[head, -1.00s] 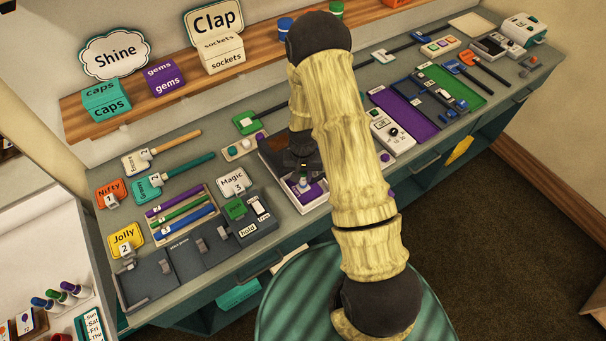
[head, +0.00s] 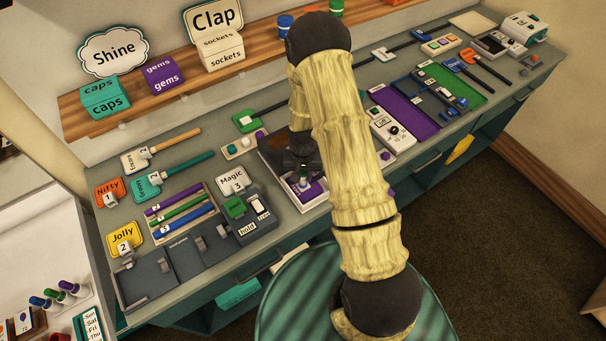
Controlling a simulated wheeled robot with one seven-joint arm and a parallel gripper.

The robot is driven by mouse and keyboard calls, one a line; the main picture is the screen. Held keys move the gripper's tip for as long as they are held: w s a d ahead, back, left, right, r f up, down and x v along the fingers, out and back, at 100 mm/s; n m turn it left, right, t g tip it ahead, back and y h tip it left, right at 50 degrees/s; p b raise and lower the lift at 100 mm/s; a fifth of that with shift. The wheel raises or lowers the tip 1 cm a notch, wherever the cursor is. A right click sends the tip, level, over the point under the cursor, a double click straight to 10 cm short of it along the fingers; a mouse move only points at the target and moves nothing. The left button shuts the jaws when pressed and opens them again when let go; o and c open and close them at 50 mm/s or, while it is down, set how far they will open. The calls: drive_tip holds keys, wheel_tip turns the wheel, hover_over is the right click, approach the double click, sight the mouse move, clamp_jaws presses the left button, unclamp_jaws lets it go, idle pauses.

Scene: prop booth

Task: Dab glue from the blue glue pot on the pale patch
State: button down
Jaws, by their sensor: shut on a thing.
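My gripper (head: 303,172) points down over a white-rimmed tray with a purple inside (head: 314,191), near the middle of the counter. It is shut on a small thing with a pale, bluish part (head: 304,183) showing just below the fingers. My arm and the fingers hide most of this thing, and I cannot tell whether it touches the tray. A blue pot (head: 285,26) stands on the wooden shelf at the back, left of my arm; I cannot tell whether it is the glue pot. I cannot pick out the pale patch with certainty.
A green tag (head: 246,121) and a small tray of round pieces (head: 243,146) lie left of the gripper. A grey switch box (head: 250,222) stands in front left. A purple mat (head: 404,109) and a control box (head: 391,131) lie to the right. My arm blocks the middle.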

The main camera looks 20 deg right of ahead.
drive_tip(key=shift+w+a, duration=0.1)
drive_tip(key=shift+w, duration=0.15)
drive_tip(key=shift+s+d, duration=0.2)
drive_tip(key=shift+s, duration=0.35)
idle(0.6)
drive_tip(key=shift+w+a+f+b, duration=0.1)
drive_tip(key=shift+w+a+b, duration=0.15)
drive_tip(key=shift+w, duration=0.25)
idle(0.5)
drive_tip(key=shift+s+d, duration=0.25)
drive_tip(key=shift+s, duration=0.3)
drive_tip(key=shift+w, duration=0.2)
idle(2.0)
drive_tip(key=shift+w+a+b, duration=0.15)
drive_tip(key=shift+w+b, duration=0.1)
drive_tip(key=shift+b, duration=0.05)
drive_tip(key=shift+w, duration=0.15)
drive_tip(key=shift+s, duration=0.55)
idle(0.3)
drive_tip(key=shift+w, duration=0.3)
idle(0.3)
